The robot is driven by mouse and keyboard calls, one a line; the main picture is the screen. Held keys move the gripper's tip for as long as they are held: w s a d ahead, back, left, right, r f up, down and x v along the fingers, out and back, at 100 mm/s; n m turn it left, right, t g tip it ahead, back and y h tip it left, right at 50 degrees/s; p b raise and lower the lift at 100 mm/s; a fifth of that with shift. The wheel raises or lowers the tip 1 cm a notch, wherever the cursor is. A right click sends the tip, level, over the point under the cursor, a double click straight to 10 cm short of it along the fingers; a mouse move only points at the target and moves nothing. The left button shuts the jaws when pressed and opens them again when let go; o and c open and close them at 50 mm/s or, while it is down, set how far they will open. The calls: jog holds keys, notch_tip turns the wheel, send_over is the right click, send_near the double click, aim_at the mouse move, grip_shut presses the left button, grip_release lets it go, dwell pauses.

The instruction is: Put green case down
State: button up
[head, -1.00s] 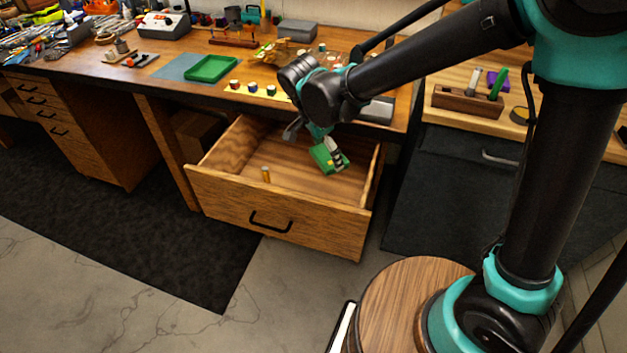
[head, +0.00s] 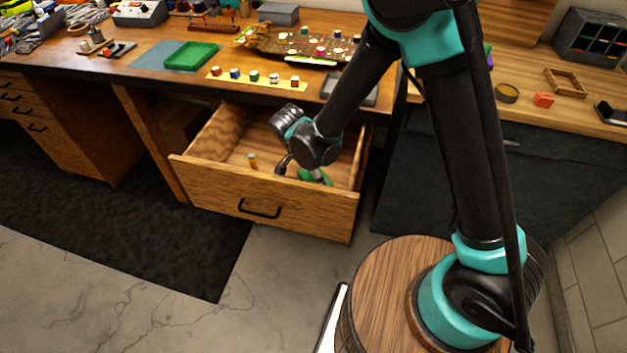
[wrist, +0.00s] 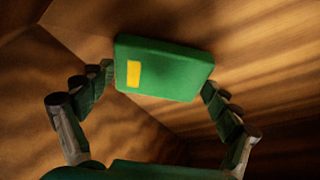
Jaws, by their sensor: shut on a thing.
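The green case (wrist: 165,68) is a flat box with a yellow label, between the two fingers of my gripper (wrist: 158,88) in the wrist view. The fingers are shut on its two short sides. In the head view, a small part of the green case (head: 314,176) shows below my wrist, inside the open drawer (head: 262,205). My arm hides most of the case and gripper there. The wooden drawer floor shows around the case in the wrist view. I cannot tell whether the case touches the floor.
A short upright cylinder (head: 252,160) stands in the drawer near its front wall. The workbench (head: 120,62) above holds a green tray (head: 190,56), a row of small coloured pieces (head: 254,76) and a dark grey tray (head: 352,88). The drawer's left part is clear.

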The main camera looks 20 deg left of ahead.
jog(key=shift+f, duration=1.3)
jog(key=shift+f, duration=0.15)
jog(key=o, duration=1)
jog(key=shift+c, duration=0.2)
jog(key=shift+r, duration=0.2)
jog(key=v, duration=1.2)
jog(key=shift+a, duration=0.1)
